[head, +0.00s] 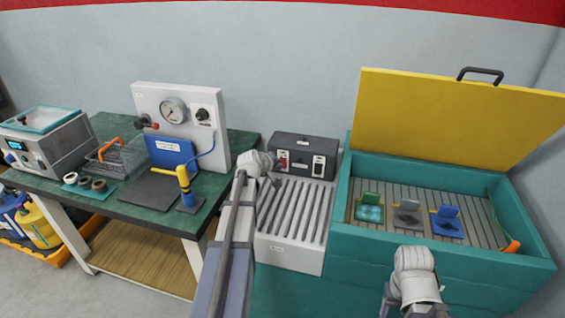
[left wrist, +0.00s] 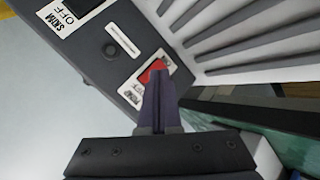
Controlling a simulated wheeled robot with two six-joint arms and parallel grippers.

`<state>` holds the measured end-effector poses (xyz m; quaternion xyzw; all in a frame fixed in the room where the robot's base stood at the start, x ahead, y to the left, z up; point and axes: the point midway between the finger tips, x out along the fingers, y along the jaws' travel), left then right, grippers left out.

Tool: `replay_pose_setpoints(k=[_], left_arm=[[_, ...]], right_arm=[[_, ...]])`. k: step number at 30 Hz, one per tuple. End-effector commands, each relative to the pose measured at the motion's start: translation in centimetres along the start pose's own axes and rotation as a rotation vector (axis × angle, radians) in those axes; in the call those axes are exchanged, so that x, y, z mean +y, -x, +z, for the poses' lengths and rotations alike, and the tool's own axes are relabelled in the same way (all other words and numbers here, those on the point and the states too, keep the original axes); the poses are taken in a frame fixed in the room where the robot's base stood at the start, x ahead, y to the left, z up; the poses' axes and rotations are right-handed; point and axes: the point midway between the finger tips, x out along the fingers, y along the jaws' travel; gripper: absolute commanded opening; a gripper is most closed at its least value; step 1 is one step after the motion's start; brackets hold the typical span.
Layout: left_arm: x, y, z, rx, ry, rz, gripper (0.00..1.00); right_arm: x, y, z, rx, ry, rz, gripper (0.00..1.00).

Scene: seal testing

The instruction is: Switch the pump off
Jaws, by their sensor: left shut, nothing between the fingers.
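A dark grey control box (head: 310,146) stands at the back of the white slatted unit. Its left switch is a red rocker (head: 283,159), and the left wrist view shows this red rocker (left wrist: 153,68) beside a white label reading PUMP and OFF. My left gripper (head: 277,177) is at the front of the box. In the left wrist view its closed fingers (left wrist: 157,85) point at the red rocker and cover part of it. I cannot tell whether they touch it or which way it is tipped. My right gripper's fingers do not show.
A second switch (head: 319,164), labelled SKIM, sits to the right on the box. The slatted white unit (head: 297,215) lies below. A teal tank (head: 342,220) with a raised yellow lid (head: 430,115) is right. A green bench (head: 130,210) with a gauge panel (head: 148,98) is left.

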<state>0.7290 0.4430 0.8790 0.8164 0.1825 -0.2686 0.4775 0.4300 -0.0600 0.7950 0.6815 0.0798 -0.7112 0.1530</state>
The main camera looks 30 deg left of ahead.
Motion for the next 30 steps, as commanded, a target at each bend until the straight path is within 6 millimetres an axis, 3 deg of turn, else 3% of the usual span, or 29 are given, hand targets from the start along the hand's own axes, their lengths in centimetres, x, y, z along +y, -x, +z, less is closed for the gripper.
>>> replay_pose_setpoints(k=[11,30], left_arm=[[-0.1,0.2,0.1,0.0,0.0,0.0,0.0],[-2.6,3.6,2.6,0.0,0.0,0.0,0.0]], right_arm=[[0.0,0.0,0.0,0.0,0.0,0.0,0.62],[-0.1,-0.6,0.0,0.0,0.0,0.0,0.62]])
